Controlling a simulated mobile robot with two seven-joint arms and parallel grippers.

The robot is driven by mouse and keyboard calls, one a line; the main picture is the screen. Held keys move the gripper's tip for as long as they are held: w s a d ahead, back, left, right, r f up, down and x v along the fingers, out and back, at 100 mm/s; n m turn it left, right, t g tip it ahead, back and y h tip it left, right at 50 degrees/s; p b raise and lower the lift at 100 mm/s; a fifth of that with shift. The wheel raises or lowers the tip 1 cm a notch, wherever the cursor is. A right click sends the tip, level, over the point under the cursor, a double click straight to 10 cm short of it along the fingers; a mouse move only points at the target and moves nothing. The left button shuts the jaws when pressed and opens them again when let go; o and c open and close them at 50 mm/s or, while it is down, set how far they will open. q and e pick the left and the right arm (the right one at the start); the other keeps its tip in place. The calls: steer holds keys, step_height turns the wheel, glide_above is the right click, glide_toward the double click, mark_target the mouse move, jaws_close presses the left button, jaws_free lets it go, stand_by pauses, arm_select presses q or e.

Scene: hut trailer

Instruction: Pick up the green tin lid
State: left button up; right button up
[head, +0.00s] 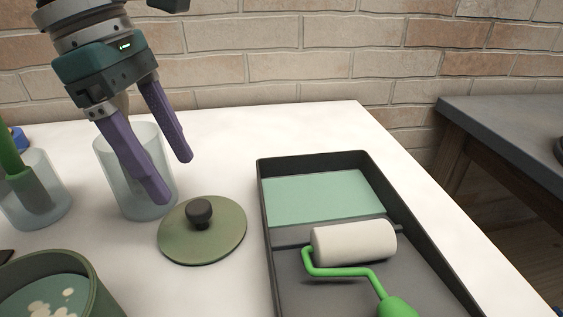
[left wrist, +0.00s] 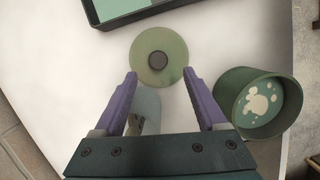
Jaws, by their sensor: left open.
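The green tin lid (head: 224,236) lies flat on the white table, with a dark round knob (head: 199,212) on top. In the left wrist view the lid (left wrist: 173,48) lies just beyond the fingertips, its knob (left wrist: 158,61) roughly centred between them. My left gripper (head: 178,180) is open and empty, its purple fingers pointing down above the table, up and to the left of the lid in the head view. The left gripper also shows in the left wrist view (left wrist: 160,76). My right gripper is in neither view.
A frosted cup (head: 147,205) stands behind the left fingers. Another cup (head: 52,205) holds a green-handled tool. The green tin (head: 88,275) is at front left. A black paint tray (head: 262,205) with a white roller (head: 352,243) lies right of the lid. A brick wall is behind.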

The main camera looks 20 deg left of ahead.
mark_target(197, 206)
arm_select(q)
steer(key=x, duration=0.6)
steer(key=shift+w, duration=0.15)
steer(key=shift+c, duration=0.3)
jaws_close()
